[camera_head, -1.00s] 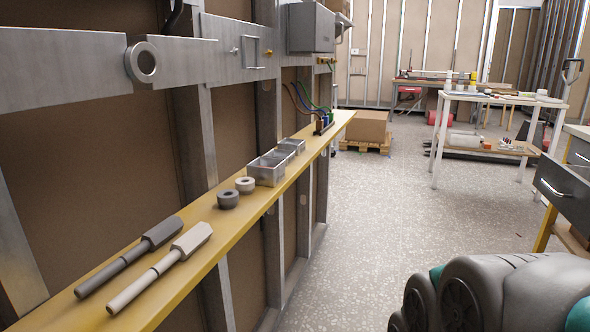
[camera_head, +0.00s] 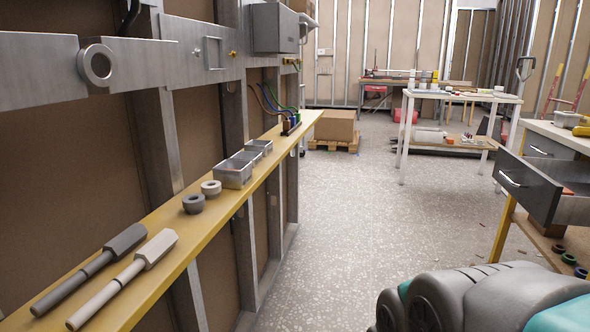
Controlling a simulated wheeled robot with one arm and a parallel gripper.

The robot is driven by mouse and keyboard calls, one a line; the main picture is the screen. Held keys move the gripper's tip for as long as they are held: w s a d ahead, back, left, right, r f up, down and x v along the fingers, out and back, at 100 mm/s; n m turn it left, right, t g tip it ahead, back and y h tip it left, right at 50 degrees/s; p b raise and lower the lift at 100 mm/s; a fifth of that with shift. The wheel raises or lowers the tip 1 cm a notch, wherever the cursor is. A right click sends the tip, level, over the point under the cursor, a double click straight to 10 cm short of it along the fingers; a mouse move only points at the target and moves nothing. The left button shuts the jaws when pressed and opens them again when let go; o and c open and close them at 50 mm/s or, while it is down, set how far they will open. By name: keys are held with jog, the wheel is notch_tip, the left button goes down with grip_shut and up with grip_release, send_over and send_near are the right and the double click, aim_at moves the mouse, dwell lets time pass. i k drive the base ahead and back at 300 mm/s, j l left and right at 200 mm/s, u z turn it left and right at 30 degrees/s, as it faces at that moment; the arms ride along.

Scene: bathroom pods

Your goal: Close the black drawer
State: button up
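The black drawer (camera_head: 528,186) is at the right of the head view. It is pulled out from a workbench, with its front facing left toward the aisle. A silver handle (camera_head: 509,179) is on its front. Something orange shows inside it, and its right part is cut off by the picture edge. A part of my own arm (camera_head: 490,300) fills the bottom right, below and in front of the drawer, apart from it in the picture. My gripper is not in view.
A yellow shelf (camera_head: 215,210) with tools, rings and metal boxes runs along the left wall. A second drawer (camera_head: 548,147) sits shut beyond the black one. A white table (camera_head: 458,95) and a cardboard box (camera_head: 334,125) stand further back. The speckled floor between is clear.

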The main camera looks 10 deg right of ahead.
aim_at(537, 183)
jog(key=z, duration=1.3)
